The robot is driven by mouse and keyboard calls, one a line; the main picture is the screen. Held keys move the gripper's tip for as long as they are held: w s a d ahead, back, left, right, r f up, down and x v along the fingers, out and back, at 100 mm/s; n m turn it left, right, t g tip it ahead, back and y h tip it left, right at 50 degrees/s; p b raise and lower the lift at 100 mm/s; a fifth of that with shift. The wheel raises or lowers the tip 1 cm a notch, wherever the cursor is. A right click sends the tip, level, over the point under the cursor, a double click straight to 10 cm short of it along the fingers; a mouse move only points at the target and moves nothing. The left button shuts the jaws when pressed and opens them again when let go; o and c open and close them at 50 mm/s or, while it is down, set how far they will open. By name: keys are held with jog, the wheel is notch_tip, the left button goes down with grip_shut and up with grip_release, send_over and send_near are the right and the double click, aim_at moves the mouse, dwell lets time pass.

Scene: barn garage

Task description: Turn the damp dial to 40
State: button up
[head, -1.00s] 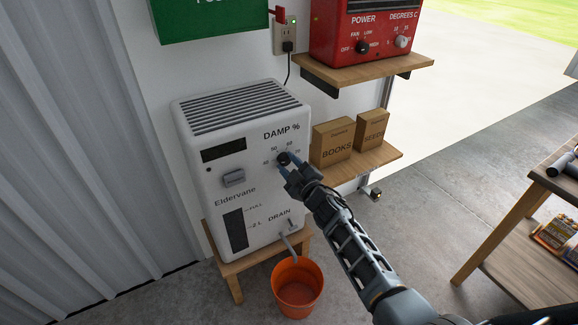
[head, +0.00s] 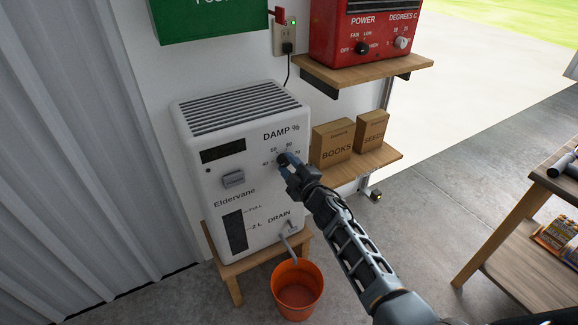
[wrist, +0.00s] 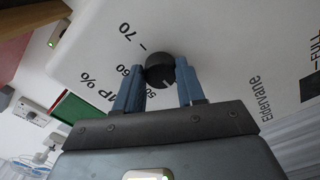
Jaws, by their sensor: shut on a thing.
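The damp dial (wrist: 159,68) is a small black round knob on the front of the white Eldervane dehumidifier (head: 225,155), under the "DAMP %" label. My gripper (head: 285,160) is at the dial, and the wrist view shows its two blue fingers (wrist: 158,88) on either side of the knob, shut on it. The printed 50, 60 and 70 marks show around the dial in the wrist view. A short pale line on the knob faces the gripper side, near the 50; its exact reading is unclear. The head view shows the knob mostly hidden by the fingers.
An orange bucket (head: 297,290) stands below the drain tap. A shelf (head: 375,163) with two boxes is close right of the dial. A red heater (head: 365,30) sits on a higher shelf. A workbench (head: 540,215) is at the right; floor between is clear.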

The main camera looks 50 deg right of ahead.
jog(key=o, duration=1)
jog(key=shift+o, duration=0.2)
jog(key=shift+s, duration=0.1)
jog(key=p+v, duration=0.1)
jog(key=v, duration=0.6)
jog(key=shift+s, duration=0.35)
jog(key=shift+a, duration=0.15)
